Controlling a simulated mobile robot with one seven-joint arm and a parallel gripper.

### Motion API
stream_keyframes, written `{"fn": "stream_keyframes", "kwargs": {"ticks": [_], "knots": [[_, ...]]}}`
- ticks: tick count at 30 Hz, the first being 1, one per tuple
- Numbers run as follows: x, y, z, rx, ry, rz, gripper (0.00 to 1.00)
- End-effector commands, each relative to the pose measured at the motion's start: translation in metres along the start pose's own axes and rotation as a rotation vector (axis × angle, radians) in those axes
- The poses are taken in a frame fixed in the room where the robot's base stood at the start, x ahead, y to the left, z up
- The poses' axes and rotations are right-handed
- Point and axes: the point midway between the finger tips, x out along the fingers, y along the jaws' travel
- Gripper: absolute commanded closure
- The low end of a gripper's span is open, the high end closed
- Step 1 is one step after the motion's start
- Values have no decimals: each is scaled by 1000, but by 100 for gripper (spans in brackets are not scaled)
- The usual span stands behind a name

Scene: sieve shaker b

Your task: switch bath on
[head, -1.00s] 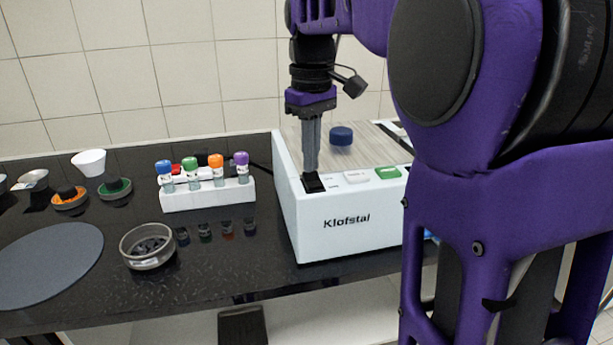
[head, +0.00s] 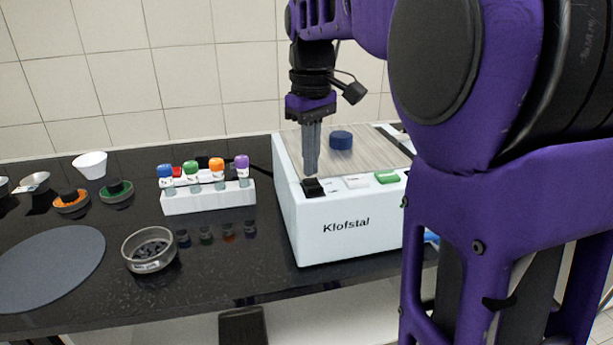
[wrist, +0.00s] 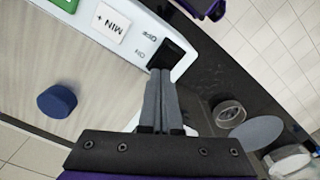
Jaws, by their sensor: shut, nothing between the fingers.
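The bath is a white box marked Klofstal (head: 345,232) with a grey lid that has a blue knob (head: 341,140). Its black rocker switch (head: 313,187) is at the front left corner of the top, and it also shows in the wrist view (wrist: 173,53), beside the OFF and ON labels. My gripper (head: 311,172) is shut and empty, pointing down just above and behind the switch. In the wrist view its fingertips (wrist: 161,72) are close to the switch's edge; I cannot tell whether they touch it.
A white button (head: 357,182) and a green button (head: 388,177) sit right of the switch. A white rack (head: 208,199) with several capped tubes stands left of the bath. A round sieve (head: 149,249) and a grey disc (head: 50,268) lie farther left on the black bench.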

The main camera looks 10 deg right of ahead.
Motion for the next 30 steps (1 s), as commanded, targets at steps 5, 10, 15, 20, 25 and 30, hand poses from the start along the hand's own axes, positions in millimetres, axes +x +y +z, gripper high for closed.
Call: {"fn": "stream_keyframes", "kwargs": {"ticks": [5, 10, 15, 20, 25, 30], "knots": [[-20, 0, 0, 0, 0, 0, 100], [-33, 0, 0, 0, 0, 0, 100], [-46, 0, 0, 0, 0, 0, 100], [-58, 0, 0, 0, 0, 0, 100], [-59, 0, 0, 0, 0, 0, 100], [-58, 0, 0, 1, 1, 0, 100]]}}
